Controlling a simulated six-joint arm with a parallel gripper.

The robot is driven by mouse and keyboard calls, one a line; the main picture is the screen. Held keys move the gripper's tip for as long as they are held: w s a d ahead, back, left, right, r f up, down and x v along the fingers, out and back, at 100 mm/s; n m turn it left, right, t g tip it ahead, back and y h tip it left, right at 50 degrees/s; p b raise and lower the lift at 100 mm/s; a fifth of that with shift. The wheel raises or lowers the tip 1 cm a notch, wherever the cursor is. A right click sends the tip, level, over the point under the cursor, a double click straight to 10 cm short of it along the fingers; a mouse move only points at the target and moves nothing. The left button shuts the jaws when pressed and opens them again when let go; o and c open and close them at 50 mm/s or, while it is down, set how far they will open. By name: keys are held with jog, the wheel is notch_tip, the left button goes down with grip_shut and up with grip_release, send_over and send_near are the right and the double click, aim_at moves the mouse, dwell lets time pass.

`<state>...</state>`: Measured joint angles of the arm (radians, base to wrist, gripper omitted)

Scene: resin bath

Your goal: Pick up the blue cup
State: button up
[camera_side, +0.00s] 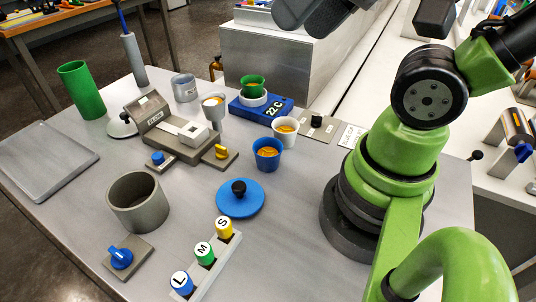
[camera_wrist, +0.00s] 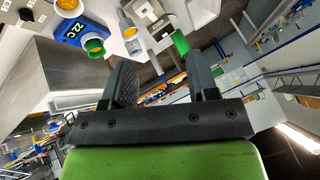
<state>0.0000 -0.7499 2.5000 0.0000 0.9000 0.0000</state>
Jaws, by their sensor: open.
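The blue cup (camera_side: 266,155) stands upright on the grey table in the side view, with orange-yellow contents inside. It is just in front of a white cup (camera_side: 285,133) with similar contents, and right of the grey clamp fixture. My gripper (camera_wrist: 158,62) shows in the wrist view with its two dark fingers wide apart and nothing between them. It is raised and tilted, away from the blue cup.
A blue lid (camera_side: 240,198) with a black knob lies in front of the blue cup. A blue block marked 22 C (camera_side: 270,108) carries a green cup (camera_side: 252,84). Several marked bottles stand in a rack (camera_side: 222,262) at the front. A grey pot (camera_side: 138,205) is left.

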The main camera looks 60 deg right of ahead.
jog(key=shift+o, duration=1.3)
jog(key=shift+w, duration=0.1)
jog(key=g+h, duration=0.2)
jog(key=g, duration=0.5)
send_over(268, 147)
jog(key=s+a, duration=0.1)
jog(key=a, duration=0.1)
notch_tip(268, 147, down, 19)
jog(key=shift+m, duration=0.3)
jog(key=shift+f, duration=4.8)
jog(key=shift+c, duration=0.2)
jog(key=c, duration=0.5)
jog(key=shift+r, duration=0.1)
